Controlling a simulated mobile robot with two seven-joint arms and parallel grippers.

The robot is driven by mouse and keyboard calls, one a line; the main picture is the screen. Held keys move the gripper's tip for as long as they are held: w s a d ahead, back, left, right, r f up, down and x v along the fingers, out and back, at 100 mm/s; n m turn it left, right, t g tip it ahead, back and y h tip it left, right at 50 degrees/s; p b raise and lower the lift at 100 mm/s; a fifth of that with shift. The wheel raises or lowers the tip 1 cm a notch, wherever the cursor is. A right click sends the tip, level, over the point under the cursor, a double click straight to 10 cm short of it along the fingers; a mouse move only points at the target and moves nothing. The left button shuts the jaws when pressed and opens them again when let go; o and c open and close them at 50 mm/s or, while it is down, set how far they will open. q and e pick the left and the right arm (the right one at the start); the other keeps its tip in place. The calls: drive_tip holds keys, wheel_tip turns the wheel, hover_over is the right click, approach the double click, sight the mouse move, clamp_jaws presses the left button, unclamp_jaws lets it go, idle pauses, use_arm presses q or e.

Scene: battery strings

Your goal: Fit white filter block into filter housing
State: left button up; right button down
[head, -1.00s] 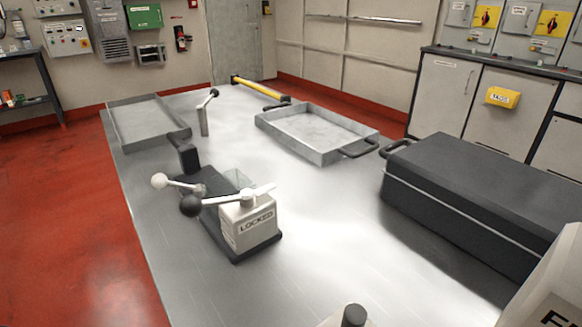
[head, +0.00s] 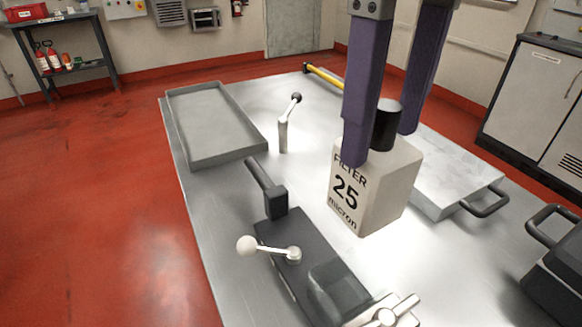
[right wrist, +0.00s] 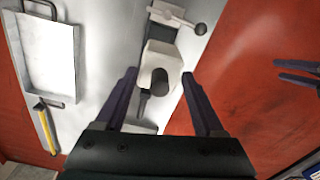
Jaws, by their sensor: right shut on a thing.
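The white filter block (head: 375,185), marked "FILTER 25 micron" with a black knob on top, hangs upright above the table. The right wrist view also shows the block (right wrist: 178,62) between the fingertips (right wrist: 160,76). The filter housing, a dark base (head: 295,250) with a grey recess, lies below and left of the block in the head view. A white-knobbed lever (head: 268,250) stands on it. The left gripper (right wrist: 278,70) shows at the right wrist view's right edge, open and empty.
A white lever clamp (head: 385,315) is at the housing's near end, partly cut off. A short lever post (head: 283,135) stands between. A dark case (head: 560,275) is at lower right.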

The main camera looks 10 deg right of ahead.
wheel_tip(320, 180, down, 19)
drive_tip(key=b, duration=0.3)
drive_tip(key=shift+s+f+b, duration=0.15)
drive_tip(key=shift+f+b, duration=0.05)
drive_tip(key=shift+b, duration=0.15)
drive_tip(key=shift+f, duration=0.25)
